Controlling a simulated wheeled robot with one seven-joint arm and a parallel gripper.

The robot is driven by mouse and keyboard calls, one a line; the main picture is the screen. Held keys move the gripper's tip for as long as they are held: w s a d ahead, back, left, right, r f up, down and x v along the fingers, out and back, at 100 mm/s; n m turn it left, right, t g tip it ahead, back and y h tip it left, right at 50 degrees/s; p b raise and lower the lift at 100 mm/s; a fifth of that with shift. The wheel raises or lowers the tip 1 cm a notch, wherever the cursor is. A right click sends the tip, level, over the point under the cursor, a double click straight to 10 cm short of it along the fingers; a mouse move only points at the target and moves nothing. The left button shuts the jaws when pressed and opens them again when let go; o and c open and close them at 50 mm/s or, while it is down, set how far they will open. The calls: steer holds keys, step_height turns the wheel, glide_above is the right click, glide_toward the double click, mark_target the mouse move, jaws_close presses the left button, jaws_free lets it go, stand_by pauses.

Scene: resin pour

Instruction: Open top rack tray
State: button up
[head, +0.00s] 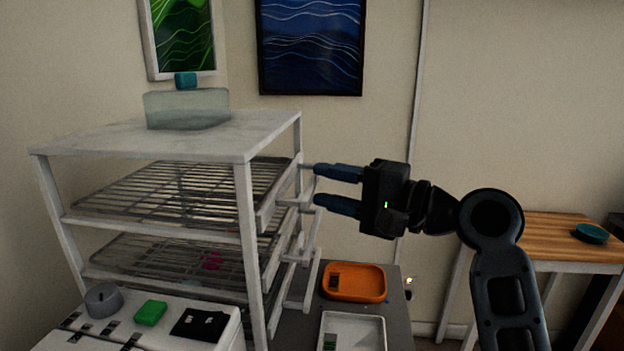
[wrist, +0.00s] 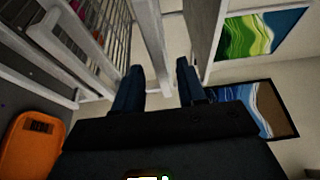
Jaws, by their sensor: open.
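A white rack (head: 243,215) stands at the left in the head view. Its top tray, a wire rack tray (head: 180,192), lies level under the top board and looks pushed in. White handle bars stick out on the rack's right side, with the top handle (head: 304,192) close to my fingertips. My gripper (head: 314,184) is open, its two blue fingers one above the other, pointing left at the rack. In the wrist view, a white post (wrist: 152,45) appears between and beyond the fingertips (wrist: 159,70). I cannot tell whether the handle is between the fingers.
A lower wire tray (head: 165,262) sits below. A clear container (head: 187,112) with a teal top stands on the rack. An orange tray (head: 354,283) and a white tray (head: 372,330) lie on the grey surface right of the rack. A wooden table (head: 545,232) stands at far right.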

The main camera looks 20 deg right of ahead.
mark_target(316, 184)
steer(key=shift+x, duration=1.6)
jaws_close()
